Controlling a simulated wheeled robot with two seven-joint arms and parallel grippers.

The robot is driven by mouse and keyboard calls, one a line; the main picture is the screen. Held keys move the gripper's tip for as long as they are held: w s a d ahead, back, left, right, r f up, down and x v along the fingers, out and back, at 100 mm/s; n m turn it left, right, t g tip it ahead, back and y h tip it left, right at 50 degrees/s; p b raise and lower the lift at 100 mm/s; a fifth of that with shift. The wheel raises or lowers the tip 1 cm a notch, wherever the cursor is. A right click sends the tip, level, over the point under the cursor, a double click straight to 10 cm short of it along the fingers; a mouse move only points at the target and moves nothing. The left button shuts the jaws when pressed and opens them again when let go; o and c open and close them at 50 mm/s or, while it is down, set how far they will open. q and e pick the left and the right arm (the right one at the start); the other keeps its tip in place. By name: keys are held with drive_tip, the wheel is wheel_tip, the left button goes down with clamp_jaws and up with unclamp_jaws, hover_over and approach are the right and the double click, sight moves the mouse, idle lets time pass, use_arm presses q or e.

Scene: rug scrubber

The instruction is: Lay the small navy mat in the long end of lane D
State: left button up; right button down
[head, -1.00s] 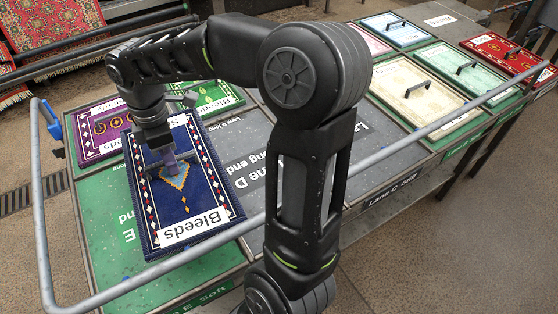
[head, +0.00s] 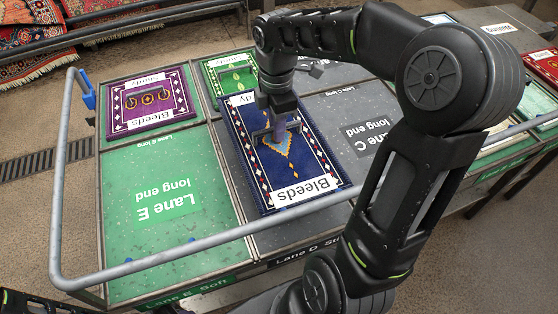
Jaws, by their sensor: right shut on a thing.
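The small navy mat (head: 312,152) has a diamond border, a gold-edged blue medallion and a "Bleeds" label at its near end. Its far-end label is partly hidden by my gripper. My right gripper (head: 279,134) is shut on its handle near the middle. The mat is over the grey lane D (head: 290,236), slightly turned, and covers most of its long end. Its far left corner is close to the green mat. I cannot tell whether it touches the lane surface. My left gripper is out of view.
Lane E's long end (head: 150,235) is bare green at left. A purple mat (head: 126,118) lies behind it, and a green mat (head: 216,75) behind lane D. Lane C's grey long end (head: 365,110) is bare. A grey rail (head: 160,262) crosses the front.

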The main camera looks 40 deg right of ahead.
sight(277, 144)
wheel_tip(277, 144, down, 6)
drive_tip(key=shift+r, duration=0.1)
drive_tip(key=shift+f, duration=1.85)
drive_tip(key=shift+f, duration=0.1)
drive_tip(key=c, duration=1.4)
unclamp_jaws()
drive_tip(key=shift+a, duration=0.1)
wheel_tip(277, 144, up, 12)
drive_tip(key=shift+r, duration=0.1)
